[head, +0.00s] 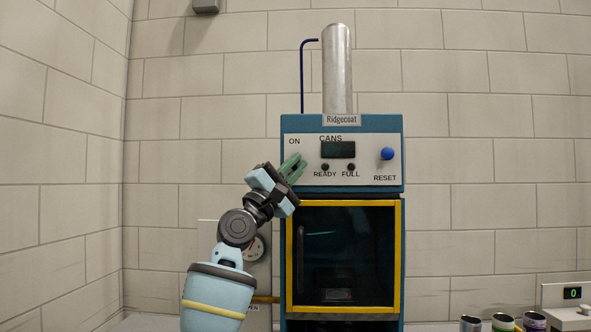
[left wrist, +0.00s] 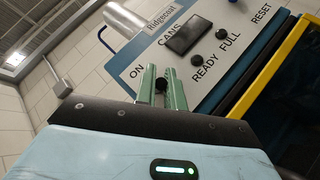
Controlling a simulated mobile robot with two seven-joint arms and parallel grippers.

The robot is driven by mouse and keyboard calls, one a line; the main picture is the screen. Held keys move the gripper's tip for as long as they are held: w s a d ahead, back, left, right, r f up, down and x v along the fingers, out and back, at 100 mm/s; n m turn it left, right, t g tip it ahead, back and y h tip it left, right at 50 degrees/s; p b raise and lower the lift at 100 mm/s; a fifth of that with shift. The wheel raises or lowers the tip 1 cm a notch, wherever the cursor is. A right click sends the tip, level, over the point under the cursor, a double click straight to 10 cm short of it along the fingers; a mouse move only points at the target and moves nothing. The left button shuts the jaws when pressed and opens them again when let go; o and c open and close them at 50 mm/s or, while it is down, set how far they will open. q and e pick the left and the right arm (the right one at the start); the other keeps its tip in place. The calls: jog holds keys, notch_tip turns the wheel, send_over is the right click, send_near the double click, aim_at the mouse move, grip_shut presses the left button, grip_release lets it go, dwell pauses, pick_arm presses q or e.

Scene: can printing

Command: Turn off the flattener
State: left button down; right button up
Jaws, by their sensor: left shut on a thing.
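A blue machine labelled Ridgecoat (head: 342,120) stands against the wall, with a light control panel (head: 368,175). The panel carries the word ON at its left, a dark CANS display (head: 338,150), READY and FULL lamps and a blue RESET button (head: 387,154). My left gripper (head: 293,168) is at the panel's left side, below ON. In the left wrist view its green fingers stand on either side of a small black knob (left wrist: 162,83) below ON, shut on it. In the head view the fingers hide the knob. My right gripper is not in view.
Below the panel is a dark glass door (head: 345,250) with a yellow frame and a black handle (head: 300,248). A round gauge (head: 255,247) is partly behind my left arm. Several cans (head: 503,322) stand at the lower right, beside a green digital display (head: 572,293).

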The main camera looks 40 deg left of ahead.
pick_arm(q)
jog(key=c, duration=1.5)
grip_release()
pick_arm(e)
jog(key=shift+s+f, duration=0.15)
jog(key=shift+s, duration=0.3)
pick_arm(q)
jog(key=v, duration=0.8)
jog(key=shift+b, duration=0.45)
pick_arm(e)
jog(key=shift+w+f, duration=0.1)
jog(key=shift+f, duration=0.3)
pick_arm(q)
jog(key=shift+r, duration=0.1)
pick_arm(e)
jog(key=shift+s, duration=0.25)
pick_arm(q)
jog(key=shift+w, duration=0.1)
